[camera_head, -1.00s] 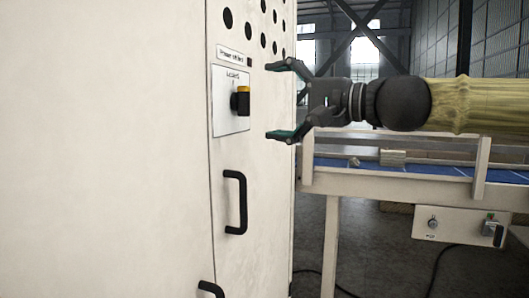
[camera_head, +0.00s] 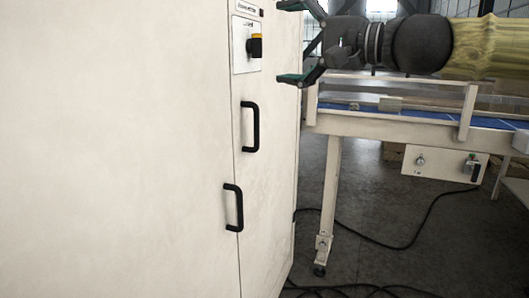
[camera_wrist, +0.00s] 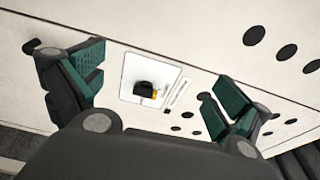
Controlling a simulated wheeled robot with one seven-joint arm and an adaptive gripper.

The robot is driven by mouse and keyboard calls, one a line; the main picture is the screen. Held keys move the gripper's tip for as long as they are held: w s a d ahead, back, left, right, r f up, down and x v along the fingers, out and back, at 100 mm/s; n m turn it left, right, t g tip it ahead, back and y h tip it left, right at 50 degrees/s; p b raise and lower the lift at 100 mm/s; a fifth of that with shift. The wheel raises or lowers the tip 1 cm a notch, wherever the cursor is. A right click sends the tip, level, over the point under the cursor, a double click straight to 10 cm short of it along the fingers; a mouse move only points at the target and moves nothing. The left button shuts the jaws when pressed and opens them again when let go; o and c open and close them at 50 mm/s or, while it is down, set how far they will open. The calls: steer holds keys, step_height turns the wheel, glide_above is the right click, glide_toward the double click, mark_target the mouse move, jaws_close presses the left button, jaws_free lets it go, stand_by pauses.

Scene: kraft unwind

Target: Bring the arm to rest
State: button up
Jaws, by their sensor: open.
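My gripper (camera_head: 300,42) is open and empty in the head view, its two green-padded fingers pointing left at the cream cabinet (camera_head: 120,150). It is to the right of a black rotary switch with a yellow part (camera_head: 254,46) on a white plate, apart from it. In the wrist view both open fingers show, and the switch (camera_wrist: 146,90) on its plate (camera_wrist: 157,72) appears between them. My arm stretches out to the right, in a yellowish sleeve.
The cabinet has two black handles, an upper one (camera_head: 250,127) and a lower one (camera_head: 233,207). A conveyor (camera_head: 400,122) with a blue belt stands right, with a control box (camera_head: 445,164) beneath. Black cables (camera_head: 400,244) lie on the floor.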

steer(key=w+a+f+m+g+h, duration=0.1)
steer(key=w+f+h, duration=0.25)
steer(key=f, duration=1.25)
steer(key=w+a+f+g+h, duration=0.15)
steer(key=w+f, duration=0.35)
steer(key=f, duration=1.1)
steer(key=s+d+f+g+h, duration=0.1)
steer(key=s+d+f+h, duration=0.15)
steer(key=f, duration=0.85)
steer(key=s+d+f+n+g+h, duration=0.1)
steer(key=s+f, duration=0.2)
steer(key=f, duration=0.8)
steer(key=s+d+f+h, duration=0.1)
steer(key=s+f, duration=0.2)
steer(key=f, duration=0.7)
steer(key=s+d+f+n+g+h, duration=0.1)
steer(key=s+d+f, duration=0.3)
steer(key=s+f, duration=0.4)
steer(key=s+d+f+n+g+h, duration=0.1)
steer(key=s+d+f+g+h, duration=0.15)
steer(key=s+f, duration=0.55)
steer(key=s+d+f+n+g+h, duration=0.1)
steer(key=s+d+f+n, duration=0.1)
steer(key=s+d+f, duration=0.55)
steer(key=s+d+f+n+g+h, duration=0.15)
steer(key=s+f, duration=0.35)
steer(key=s, duration=0.5)
step_height(320, 180, up, 19)
steer(key=p, duration=1.8)
steer(key=shift+d+t+p, duration=0.35)
